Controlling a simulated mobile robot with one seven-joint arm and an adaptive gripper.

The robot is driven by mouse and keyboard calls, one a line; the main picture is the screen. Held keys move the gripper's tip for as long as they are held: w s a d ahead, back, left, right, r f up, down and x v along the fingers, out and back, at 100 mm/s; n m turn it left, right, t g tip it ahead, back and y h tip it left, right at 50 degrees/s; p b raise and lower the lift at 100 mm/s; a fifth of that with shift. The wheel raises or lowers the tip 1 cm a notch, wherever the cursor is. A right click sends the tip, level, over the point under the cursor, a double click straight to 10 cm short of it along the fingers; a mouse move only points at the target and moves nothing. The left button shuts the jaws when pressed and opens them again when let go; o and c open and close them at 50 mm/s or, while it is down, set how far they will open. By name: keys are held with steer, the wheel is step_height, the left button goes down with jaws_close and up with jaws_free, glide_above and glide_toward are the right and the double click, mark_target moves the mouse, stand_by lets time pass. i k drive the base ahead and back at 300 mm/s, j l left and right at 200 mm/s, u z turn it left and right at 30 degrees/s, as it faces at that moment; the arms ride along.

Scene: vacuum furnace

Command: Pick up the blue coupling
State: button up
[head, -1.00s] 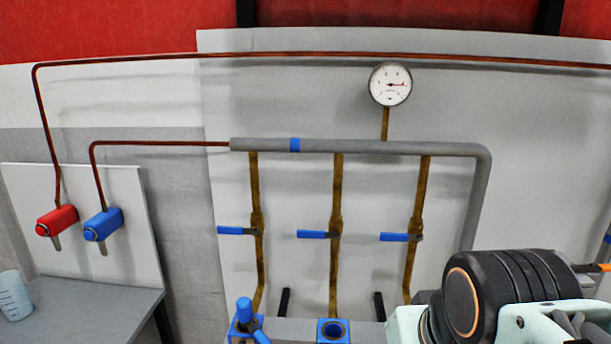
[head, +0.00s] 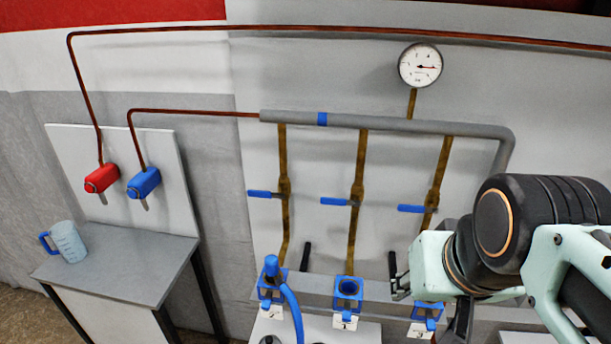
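A blue block-shaped fitting (head: 143,182) with a grey lever under it is on the white upright panel at the left, at the end of a copper pipe. A blue upright piece (head: 271,266) with a blue hose sits in a blue square holder on the low ledge. I cannot tell for sure which of these is the blue coupling. My arm reaches in from the right, well apart from both. A dark part under its pale green housing may belong to my gripper (head: 458,324); its fingertips cannot be made out.
A red fitting (head: 101,178) sits left of the blue one. A grey table (head: 115,262) below carries a blue-handled jug (head: 68,242). A grey manifold pipe (head: 385,123) with blue-handled valves and a gauge (head: 420,65) is on the wall. Two more blue holders (head: 347,288) line the ledge.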

mark_target(271, 261)
steer(key=z, duration=2.35)
steer(key=u, duration=3.25)
steer(key=i+j+z, duration=0.1)
steer(key=j, duration=0.2)
steer(key=i+j+z, duration=0.1)
steer(key=i+j, duration=0.05)
steer(key=j, duration=0.1)
